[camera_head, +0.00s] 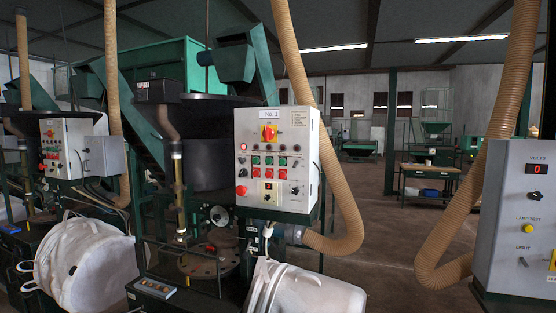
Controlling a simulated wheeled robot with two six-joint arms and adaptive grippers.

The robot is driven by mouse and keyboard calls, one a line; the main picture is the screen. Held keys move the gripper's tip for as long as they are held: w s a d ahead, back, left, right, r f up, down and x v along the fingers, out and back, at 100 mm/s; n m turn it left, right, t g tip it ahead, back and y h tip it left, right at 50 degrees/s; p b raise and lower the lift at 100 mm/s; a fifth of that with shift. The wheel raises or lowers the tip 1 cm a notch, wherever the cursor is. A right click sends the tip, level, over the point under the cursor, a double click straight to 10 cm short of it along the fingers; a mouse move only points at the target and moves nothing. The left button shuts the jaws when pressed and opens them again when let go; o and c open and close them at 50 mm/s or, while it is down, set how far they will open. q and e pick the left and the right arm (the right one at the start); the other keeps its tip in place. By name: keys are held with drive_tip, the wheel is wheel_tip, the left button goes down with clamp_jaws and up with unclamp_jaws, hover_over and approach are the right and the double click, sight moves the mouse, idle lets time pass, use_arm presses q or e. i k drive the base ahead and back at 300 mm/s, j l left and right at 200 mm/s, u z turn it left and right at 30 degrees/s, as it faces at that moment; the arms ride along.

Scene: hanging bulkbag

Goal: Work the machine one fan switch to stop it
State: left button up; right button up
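The machine one control panel (247,131) is a light grey box marked "No. 1", facing me near the middle of the head view. The small labels are too small to read, so I cannot tell which control is the fan switch. Neither of my grippers is in view.
A second grey box (515,220) with a "VOLTS" display reading 0 stands close at the right. Tan ribbed hoses (335,195) hang beside panel one. White bulk bags (85,265) sit below. Another control panel (68,150) is at the left. Open floor (390,245) lies between the panels.

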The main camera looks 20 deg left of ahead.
sight(243, 171)
drive_tip(key=i+j, duration=0.1)
drive_tip(key=j, duration=0.35)
drive_tip(key=i+j+u, duration=0.1)
drive_tip(key=j, duration=0.3)
drive_tip(key=i+j, duration=0.15)
drive_tip(key=j, duration=0.3)
drive_tip(key=i+j+u, duration=0.15)
drive_tip(key=j, duration=0.25)
drive_tip(key=i+j, duration=0.1)
drive_tip(key=j, duration=0.35)
